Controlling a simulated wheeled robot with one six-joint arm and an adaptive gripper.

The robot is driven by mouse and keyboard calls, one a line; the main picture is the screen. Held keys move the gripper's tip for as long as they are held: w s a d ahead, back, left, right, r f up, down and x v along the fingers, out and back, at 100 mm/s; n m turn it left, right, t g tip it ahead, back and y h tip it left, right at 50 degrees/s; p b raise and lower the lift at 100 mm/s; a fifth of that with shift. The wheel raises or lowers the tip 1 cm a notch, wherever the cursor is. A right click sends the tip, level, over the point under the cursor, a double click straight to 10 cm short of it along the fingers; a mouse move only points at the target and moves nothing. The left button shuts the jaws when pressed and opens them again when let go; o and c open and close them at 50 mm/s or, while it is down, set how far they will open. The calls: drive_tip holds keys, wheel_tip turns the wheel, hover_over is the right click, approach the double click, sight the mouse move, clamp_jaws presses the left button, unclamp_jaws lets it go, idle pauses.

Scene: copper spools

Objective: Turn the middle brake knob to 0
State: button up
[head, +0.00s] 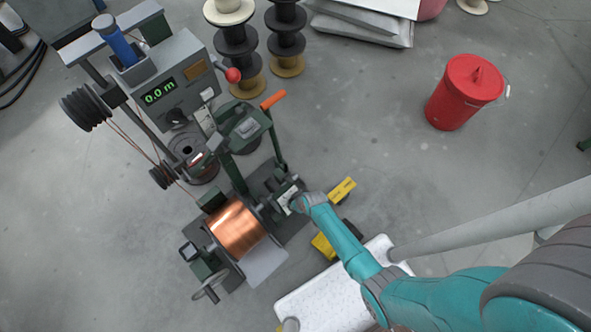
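My teal arm reaches in from the lower right. Its end, where my gripper (295,201) is, lies against or just above the dark green spool machine, right of the copper spool (236,229). The fingers are too small and covered to tell open from shut. A small white plate (287,193) shows beside the gripper. I cannot make out the middle brake knob; it may be hidden by the gripper or wrist. A black dial (176,117) shows on the grey console, apart from my gripper.
The grey console (190,68) has a green "0.0 m" display and a red ball lever (233,75). An orange-handled lever (273,99) stands above my gripper. Yellow pieces (342,190) lie right of it. A red bucket (463,92) stands on open floor at right.

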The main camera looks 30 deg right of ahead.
drive_tip(key=n+h, duration=0.2)
drive_tip(key=n, duration=0.1)
drive_tip(key=n+t, duration=0.1)
drive_tip(key=n, duration=0.1)
drive_tip(key=shift+s+a+f+h, duration=0.1)
drive_tip(key=shift+a+h, duration=0.15)
drive_tip(key=shift+h, duration=0.15)
drive_tip(key=n+t+h, duration=0.1)
drive_tip(key=n, duration=0.1)
drive_tip(key=n+t+h, duration=0.1)
drive_tip(key=n, duration=0.2)
drive_tip(key=shift+s+a+f+n, duration=0.1)
drive_tip(key=shift+s+a+n, duration=0.05)
drive_tip(key=shift+n, duration=0.15)
drive_tip(key=n+t, duration=0.1)
drive_tip(key=n, duration=0.2)
drive_tip(key=n+t, duration=0.2)
drive_tip(key=shift+s+f+n+h, duration=0.2)
drive_tip(key=shift+n+h, duration=0.1)
drive_tip(key=shift+n, duration=0.1)
drive_tip(key=n+t, duration=0.2)
drive_tip(key=n, duration=0.2)
drive_tip(key=shift+n, duration=0.4)
drive_tip(key=shift+n+y, duration=0.3)
drive_tip(key=shift+y, duration=0.1)
drive_tip(key=o, duration=1.1)
drive_tip(key=shift+o, duration=0.2)
drive_tip(key=v, duration=1.1)
drive_tip(key=shift+s, duration=0.5)
